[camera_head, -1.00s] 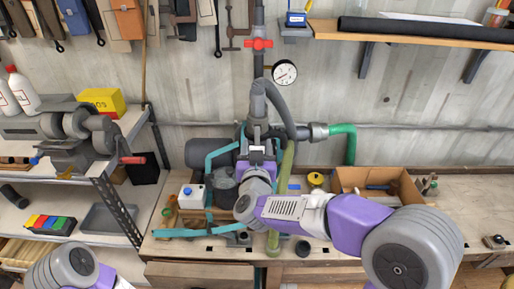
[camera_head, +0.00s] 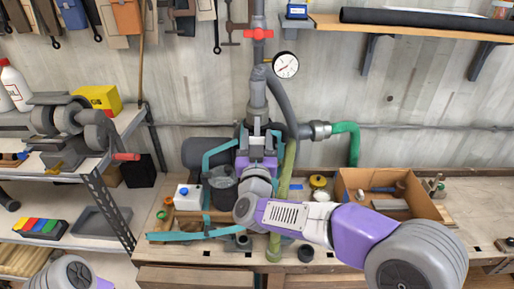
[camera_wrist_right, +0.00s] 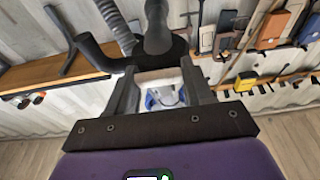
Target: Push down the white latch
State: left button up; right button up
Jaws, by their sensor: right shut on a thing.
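My right gripper (camera_head: 257,136) is at the grey vertical pipe assembly (camera_head: 258,98) over the workbench, with its fingers pointing up and away from me. In the right wrist view its two dark fingers (camera_wrist_right: 160,80) are shut on a pale white piece (camera_wrist_right: 160,75), which appears to be the white latch. The fingers and the purple palm hide most of it, so its angle cannot be told. A grey pipe end (camera_wrist_right: 157,40) stands just beyond the fingertips. My left gripper is out of view; only part of my left arm shows at the lower left.
A red valve handle (camera_head: 259,34) and a pressure gauge (camera_head: 285,65) are above the gripper. A green hose (camera_head: 350,145) runs to the right.

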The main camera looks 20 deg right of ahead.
dwell(0.3)
jog(key=o, duration=1)
jog(key=shift+w, duration=0.1)
jog(key=shift+c, duration=0.2)
jog(key=v, duration=0.7)
jog(key=shift+s+b, duration=0.3)
jog(key=shift+b, duration=0.05)
jog(key=shift+f, duration=0.2)
